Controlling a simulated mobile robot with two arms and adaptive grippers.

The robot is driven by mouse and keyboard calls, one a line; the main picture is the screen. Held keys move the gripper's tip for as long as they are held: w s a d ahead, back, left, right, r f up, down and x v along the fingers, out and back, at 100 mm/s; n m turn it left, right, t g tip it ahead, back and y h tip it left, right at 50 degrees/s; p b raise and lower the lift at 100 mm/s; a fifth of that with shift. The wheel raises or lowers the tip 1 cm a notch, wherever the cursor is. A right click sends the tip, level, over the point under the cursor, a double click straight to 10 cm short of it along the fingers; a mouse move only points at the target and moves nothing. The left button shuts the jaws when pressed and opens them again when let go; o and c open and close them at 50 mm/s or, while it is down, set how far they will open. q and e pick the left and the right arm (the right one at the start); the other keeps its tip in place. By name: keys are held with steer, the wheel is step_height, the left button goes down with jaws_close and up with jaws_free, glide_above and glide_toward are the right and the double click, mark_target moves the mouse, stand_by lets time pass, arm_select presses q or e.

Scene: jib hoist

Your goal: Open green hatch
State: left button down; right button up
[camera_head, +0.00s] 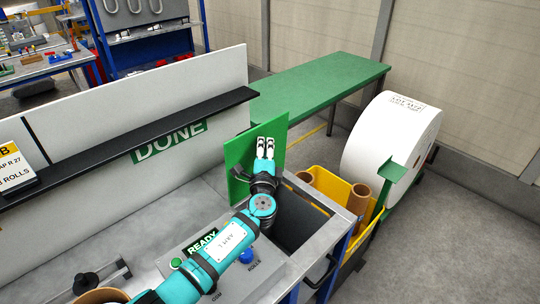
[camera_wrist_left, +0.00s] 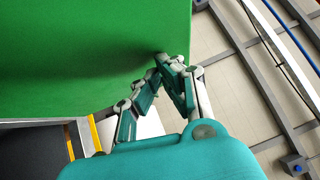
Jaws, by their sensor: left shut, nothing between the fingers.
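The green hatch (camera_head: 238,153) stands raised and tilted at the far left side of a dark square opening (camera_head: 296,218) in the grey bench top. My left gripper (camera_head: 265,141) is shut and empty, in front of the hatch's face in the head view. In the left wrist view the shut fingertips (camera_wrist_left: 168,62) lie over the right part of the green hatch (camera_wrist_left: 80,50), near its edge. I cannot tell whether they touch it. My right gripper is in neither view.
A control panel with a READY label (camera_head: 201,243) and buttons lies under my left arm. A white DONE board (camera_head: 150,120) with a black ledge stands behind. A yellow bin (camera_head: 330,185) and a large white roll (camera_head: 390,145) stand at right, a green table (camera_head: 320,85) behind.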

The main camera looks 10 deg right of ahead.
arm_select(q)
steer(key=shift+w+a+r+n+g, duration=0.15)
steer(key=shift+w+a+n+g, duration=0.2)
steer(key=shift+w+a, duration=0.3)
steer(key=shift+d, duration=0.15)
